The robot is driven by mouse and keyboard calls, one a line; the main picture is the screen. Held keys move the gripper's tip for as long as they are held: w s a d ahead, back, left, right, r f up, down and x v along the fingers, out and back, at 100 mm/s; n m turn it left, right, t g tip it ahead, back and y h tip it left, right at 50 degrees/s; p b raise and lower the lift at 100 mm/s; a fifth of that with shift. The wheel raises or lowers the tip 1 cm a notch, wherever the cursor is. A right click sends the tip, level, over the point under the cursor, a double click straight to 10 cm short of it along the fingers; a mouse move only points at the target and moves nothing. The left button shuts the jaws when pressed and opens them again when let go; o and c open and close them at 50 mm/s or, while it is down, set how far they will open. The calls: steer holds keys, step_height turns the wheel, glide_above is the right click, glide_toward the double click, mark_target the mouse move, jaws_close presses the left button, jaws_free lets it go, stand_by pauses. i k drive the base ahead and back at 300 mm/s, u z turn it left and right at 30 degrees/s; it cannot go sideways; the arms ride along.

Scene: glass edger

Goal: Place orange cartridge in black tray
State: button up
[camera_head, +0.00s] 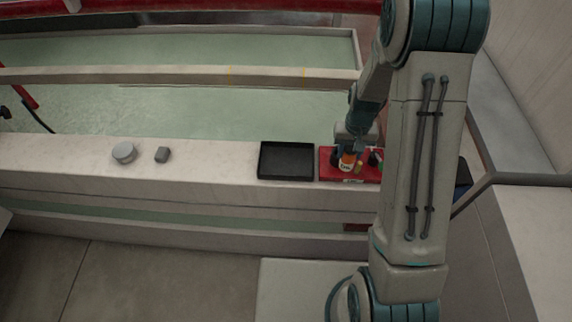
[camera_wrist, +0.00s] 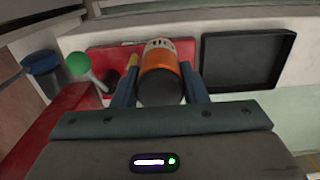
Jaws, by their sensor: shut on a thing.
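The orange cartridge (camera_wrist: 162,73), with a white end and a dark end, is between the two fingers of my gripper (camera_wrist: 160,92) in the wrist view. My gripper is shut on it. In the head view the cartridge (camera_head: 347,161) shows small, at the red tray, with my gripper (camera_head: 347,152) above it. I cannot tell whether it touches the red tray. The black tray (camera_head: 286,176) lies on the pale ledge just left of the red tray and looks empty. In the wrist view the black tray (camera_wrist: 284,68) is to the right of the cartridge.
The red tray (camera_head: 327,176) also holds a green-topped item (camera_wrist: 79,64) and a yellow item (camera_wrist: 132,62). A round grey disc (camera_head: 123,153) and a small grey block (camera_head: 162,155) lie farther left on the ledge. The ledge between the block and the black tray is clear.

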mark_target(287, 162)
steer(key=k, duration=1.15)
steer(key=u, duration=0.7)
steer(key=i, duration=1.75)
steer(key=z, duration=0.7)
